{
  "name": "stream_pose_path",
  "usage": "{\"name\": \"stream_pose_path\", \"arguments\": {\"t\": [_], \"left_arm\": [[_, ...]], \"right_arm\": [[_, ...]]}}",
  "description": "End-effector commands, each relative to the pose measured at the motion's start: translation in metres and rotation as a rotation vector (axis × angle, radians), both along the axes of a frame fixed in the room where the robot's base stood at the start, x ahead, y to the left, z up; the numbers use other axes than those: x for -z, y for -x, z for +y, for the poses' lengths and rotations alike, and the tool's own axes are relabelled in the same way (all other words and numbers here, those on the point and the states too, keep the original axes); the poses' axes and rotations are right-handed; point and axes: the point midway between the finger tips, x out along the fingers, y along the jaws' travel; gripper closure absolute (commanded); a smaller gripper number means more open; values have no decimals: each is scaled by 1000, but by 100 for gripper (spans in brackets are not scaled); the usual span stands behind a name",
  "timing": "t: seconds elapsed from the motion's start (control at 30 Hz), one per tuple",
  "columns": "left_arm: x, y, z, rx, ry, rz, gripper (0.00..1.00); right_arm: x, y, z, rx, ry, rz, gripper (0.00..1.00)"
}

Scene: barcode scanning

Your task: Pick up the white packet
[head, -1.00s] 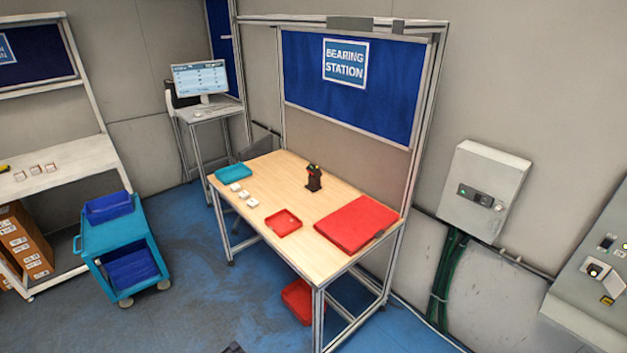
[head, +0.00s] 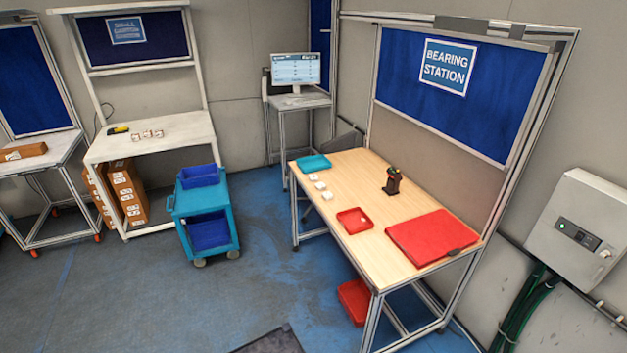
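Several small white packets lie in a row on the wooden table (head: 362,207) of the bearing station, near its left edge. One white packet (head: 327,195) is nearest the red tray, another white packet (head: 320,186) lies in the middle, and a third white packet (head: 313,177) is by the teal tray. They are small in this view and any print on them cannot be read. Neither of my grippers shows in the head view.
On the table are a teal tray (head: 314,164), a small red tray (head: 354,220), a black scanner on a stand (head: 393,181) and a large red mat or lid (head: 432,237). A blue cart (head: 205,212) stands left of the table. Open floor (head: 250,290) lies in front.

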Motion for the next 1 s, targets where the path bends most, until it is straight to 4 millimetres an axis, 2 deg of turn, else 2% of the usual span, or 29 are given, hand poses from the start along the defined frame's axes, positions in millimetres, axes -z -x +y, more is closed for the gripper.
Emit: {"name": "stream_pose_path", "arguments": {"t": [0.4, 0.7, 0.73, 1.0], "left_arm": [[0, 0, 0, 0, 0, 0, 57], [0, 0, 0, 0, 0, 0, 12], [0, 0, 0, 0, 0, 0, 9], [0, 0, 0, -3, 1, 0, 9]], "right_arm": [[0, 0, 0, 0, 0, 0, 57], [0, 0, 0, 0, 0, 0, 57], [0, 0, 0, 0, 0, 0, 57], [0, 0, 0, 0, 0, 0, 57]]}}
